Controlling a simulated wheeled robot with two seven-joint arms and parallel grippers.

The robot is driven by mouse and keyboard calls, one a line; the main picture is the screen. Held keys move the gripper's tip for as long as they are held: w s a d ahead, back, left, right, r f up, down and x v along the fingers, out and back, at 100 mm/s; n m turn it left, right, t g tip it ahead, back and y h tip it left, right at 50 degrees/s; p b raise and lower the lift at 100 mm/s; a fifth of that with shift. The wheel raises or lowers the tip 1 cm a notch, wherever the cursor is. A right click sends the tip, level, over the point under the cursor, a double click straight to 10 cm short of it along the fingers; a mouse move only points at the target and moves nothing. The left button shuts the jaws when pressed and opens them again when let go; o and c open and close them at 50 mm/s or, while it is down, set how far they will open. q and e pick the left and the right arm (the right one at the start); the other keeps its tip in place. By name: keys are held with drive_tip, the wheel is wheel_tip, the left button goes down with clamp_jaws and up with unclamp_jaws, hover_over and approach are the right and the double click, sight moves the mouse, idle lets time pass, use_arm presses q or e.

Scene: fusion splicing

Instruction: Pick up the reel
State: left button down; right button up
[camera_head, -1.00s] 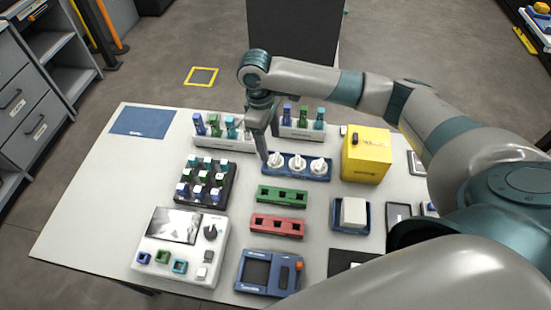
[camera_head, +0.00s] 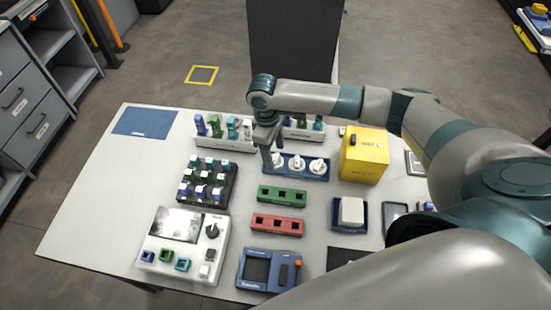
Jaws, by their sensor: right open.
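Three white reels stand in a row on a blue tray (camera_head: 307,176) in the middle back of the table. The middle reel (camera_head: 297,165) and the right reel (camera_head: 317,166) show clearly. The left reel (camera_head: 278,160) is partly hidden behind my right gripper (camera_head: 268,169). That gripper points down at the left end of the tray, open, with its fingers at the left reel. I cannot tell whether they touch it. My left gripper is out of view.
A yellow box (camera_head: 364,158) stands right of the tray. White racks (camera_head: 222,143) with coloured bottles stand behind it. Green (camera_head: 282,196) and red (camera_head: 277,225) blocks lie in front, and a dark rack (camera_head: 206,183) lies left. The table's left side is clear.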

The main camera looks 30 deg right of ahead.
drive_tip(key=shift+s+f, duration=0.1)
drive_tip(key=shift+f, duration=0.45)
drive_tip(key=c, duration=0.9)
drive_tip(key=shift+c, duration=0.2)
drive_tip(key=shift+r, duration=0.1)
